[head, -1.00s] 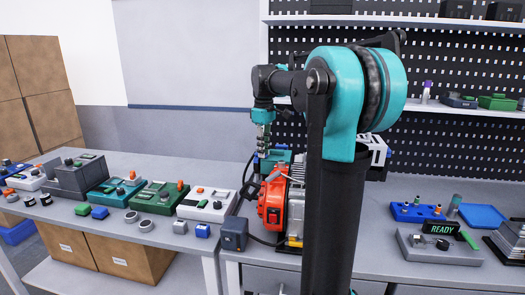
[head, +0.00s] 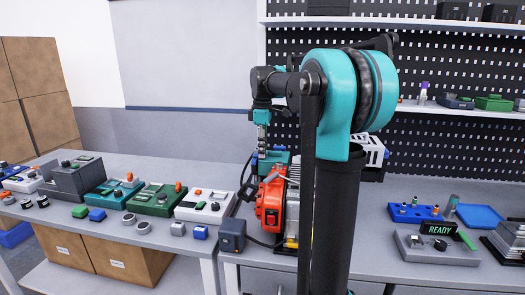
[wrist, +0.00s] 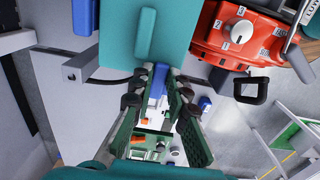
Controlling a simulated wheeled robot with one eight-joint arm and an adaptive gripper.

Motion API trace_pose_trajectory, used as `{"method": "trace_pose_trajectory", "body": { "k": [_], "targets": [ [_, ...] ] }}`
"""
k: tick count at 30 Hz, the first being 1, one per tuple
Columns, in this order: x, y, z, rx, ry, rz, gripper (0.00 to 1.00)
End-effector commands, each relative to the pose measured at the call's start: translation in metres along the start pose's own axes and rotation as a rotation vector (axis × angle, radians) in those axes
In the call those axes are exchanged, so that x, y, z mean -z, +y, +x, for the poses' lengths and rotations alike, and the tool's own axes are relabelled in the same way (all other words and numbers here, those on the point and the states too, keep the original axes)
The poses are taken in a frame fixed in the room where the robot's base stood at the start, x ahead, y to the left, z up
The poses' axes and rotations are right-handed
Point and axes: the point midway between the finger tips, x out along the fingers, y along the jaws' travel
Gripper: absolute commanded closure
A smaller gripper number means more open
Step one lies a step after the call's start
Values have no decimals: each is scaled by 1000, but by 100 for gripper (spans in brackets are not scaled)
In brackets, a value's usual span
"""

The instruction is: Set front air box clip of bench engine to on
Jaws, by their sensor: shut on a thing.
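The bench engine (head: 270,205) stands on the bench with a red body, and it also shows in the wrist view (wrist: 230,35) with a white dial. Its teal air box (head: 275,160) is on top; in the wrist view the teal cover (wrist: 120,45) fills the upper middle. My gripper (wrist: 164,74) is at the edge of the air box, pointing down. Its fingers are shut on a small blue piece (wrist: 160,80), which appears to be the front air box clip. The fingers largely hide it, so its on or off position cannot be told. Another blue piece (wrist: 82,18) sits at the cover's other side.
A dark blue-grey box (head: 232,235) stands beside the engine with a cable. Several control boxes (head: 150,198) line the left table. A black handle (wrist: 250,90) juts out near the engine.

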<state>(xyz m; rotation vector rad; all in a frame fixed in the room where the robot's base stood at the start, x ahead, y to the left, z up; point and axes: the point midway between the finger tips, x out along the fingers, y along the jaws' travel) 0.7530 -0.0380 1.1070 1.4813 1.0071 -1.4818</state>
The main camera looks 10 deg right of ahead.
Motion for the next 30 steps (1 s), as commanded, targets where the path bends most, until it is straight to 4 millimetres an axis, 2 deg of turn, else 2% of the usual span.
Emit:
{"method": "trace_pose_trajectory", "body": {
  "k": [5, 6, 10, 18, 22, 26, 30],
  "targets": [
    [0, 1, -1, -2, 0, 0, 100],
    [0, 1, -1, -2, 0, 0, 80],
    [0, 1, 0, -2, 0, 0, 64],
    [0, 0, 0, -1, 0, 0, 64],
    [0, 0, -7, -1, 0, 1, 64],
    [0, 0, -26, -1, 0, 1, 64],
    [0, 0, -55, -1, 0, 0, 64]
  ]
}}
